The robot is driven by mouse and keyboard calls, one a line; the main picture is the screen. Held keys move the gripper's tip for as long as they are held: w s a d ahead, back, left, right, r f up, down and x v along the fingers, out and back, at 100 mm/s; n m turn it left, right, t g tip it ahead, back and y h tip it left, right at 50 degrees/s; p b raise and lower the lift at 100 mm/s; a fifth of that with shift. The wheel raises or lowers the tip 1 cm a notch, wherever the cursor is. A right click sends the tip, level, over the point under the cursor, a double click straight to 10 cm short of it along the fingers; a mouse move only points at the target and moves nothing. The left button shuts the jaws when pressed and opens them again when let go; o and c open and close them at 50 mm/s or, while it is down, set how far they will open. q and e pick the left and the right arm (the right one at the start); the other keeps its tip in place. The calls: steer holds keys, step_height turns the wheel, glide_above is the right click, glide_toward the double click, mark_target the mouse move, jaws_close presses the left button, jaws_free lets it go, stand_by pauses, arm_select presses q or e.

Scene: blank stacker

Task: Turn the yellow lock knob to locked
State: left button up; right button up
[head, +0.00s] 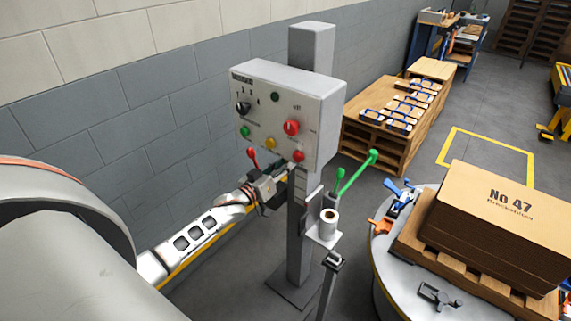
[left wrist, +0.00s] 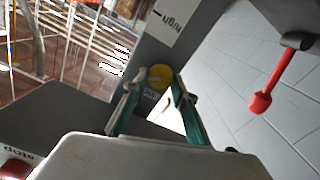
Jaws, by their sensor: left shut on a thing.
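The yellow lock knob (left wrist: 159,76) shows in the left wrist view as a round yellow disc between my fingertips, with a small label beside it. My left gripper (left wrist: 156,92) is shut on this knob, one teal finger on each side. The knob's pointer and setting cannot be read. In the head view my left gripper (head: 280,182) is just below the grey control box (head: 288,92), beside the grey post (head: 297,235). It hides the held knob there. My right gripper is not in view.
A red-tipped lever (head: 252,157) stands close to my left gripper. The box front carries several buttons, including a yellow one (head: 270,143). Green-handled levers (head: 355,172) stand right of the post. A round table (head: 383,258) holds stacked cardboard (head: 500,212) on a pallet.

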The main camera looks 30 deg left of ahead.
arm_select(q)
steer(key=n, duration=1.2)
steer(key=shift+w+a, duration=0.1)
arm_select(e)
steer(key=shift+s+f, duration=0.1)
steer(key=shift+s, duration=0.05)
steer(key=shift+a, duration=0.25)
arm_select(q)
steer(key=o, duration=1.1)
steer(key=shift+f, duration=0.15)
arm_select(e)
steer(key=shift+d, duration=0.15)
arm_select(q)
steer(key=s, duration=1.2)
steer(key=shift+a, duration=0.4)
steer(key=shift+d, duration=0.1)
